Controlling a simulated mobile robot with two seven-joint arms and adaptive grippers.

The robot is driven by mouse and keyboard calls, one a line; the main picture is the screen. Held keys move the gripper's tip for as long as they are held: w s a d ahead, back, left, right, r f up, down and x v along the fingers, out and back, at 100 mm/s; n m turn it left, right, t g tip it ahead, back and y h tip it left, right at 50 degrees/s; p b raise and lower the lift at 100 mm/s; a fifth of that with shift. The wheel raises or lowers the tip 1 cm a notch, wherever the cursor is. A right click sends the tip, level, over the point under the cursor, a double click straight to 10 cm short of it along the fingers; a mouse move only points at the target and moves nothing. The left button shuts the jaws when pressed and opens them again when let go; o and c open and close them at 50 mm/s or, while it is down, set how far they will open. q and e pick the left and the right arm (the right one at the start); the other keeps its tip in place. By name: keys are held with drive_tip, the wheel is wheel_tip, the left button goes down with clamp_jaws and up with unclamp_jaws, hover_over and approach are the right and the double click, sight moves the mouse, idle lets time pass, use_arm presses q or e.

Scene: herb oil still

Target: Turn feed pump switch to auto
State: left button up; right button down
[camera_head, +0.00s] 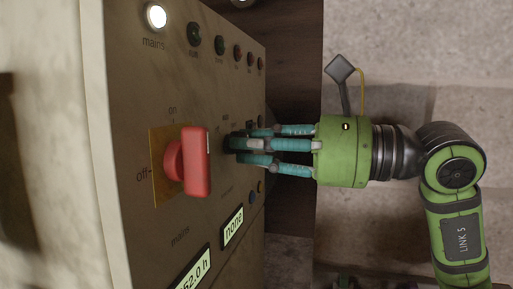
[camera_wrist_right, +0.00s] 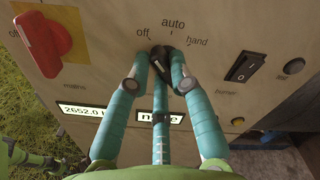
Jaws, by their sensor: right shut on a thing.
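The feed pump switch is a small black knob (camera_wrist_right: 160,52) on the beige panel, with the labels off, auto and hand arranged around it in the right wrist view. My right gripper (camera_wrist_right: 162,68) is shut on this knob with its teal fingers. The fingers cover much of the knob, so I cannot tell exactly which label it points to. In the head view my right gripper (camera_head: 246,145) reaches the panel from the right, and the knob (camera_head: 231,143) shows dark at its fingertips.
A red mains switch (camera_head: 197,162) on a yellow plate sticks out of the panel (camera_head: 130,110) near my fingers. A black rocker switch (camera_wrist_right: 244,67) sits on the other side. Displays, one reading none (camera_head: 233,226), lie beside it. A lit mains lamp (camera_head: 156,16) and several dark lamps line the panel.

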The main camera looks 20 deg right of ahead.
drive_tip(key=shift+w+d+r+m+b, duration=0.15)
drive_tip(key=shift+m+b, duration=0.1)
drive_tip(key=shift+m, duration=1.75)
drive_tip(key=shift+a+r+m+b, duration=0.1)
drive_tip(key=shift+m+b, duration=0.15)
drive_tip(key=shift+m, duration=1.75)
drive_tip(key=c, duration=1.1)
unclamp_jaws()
drive_tip(key=v, duration=1.2)
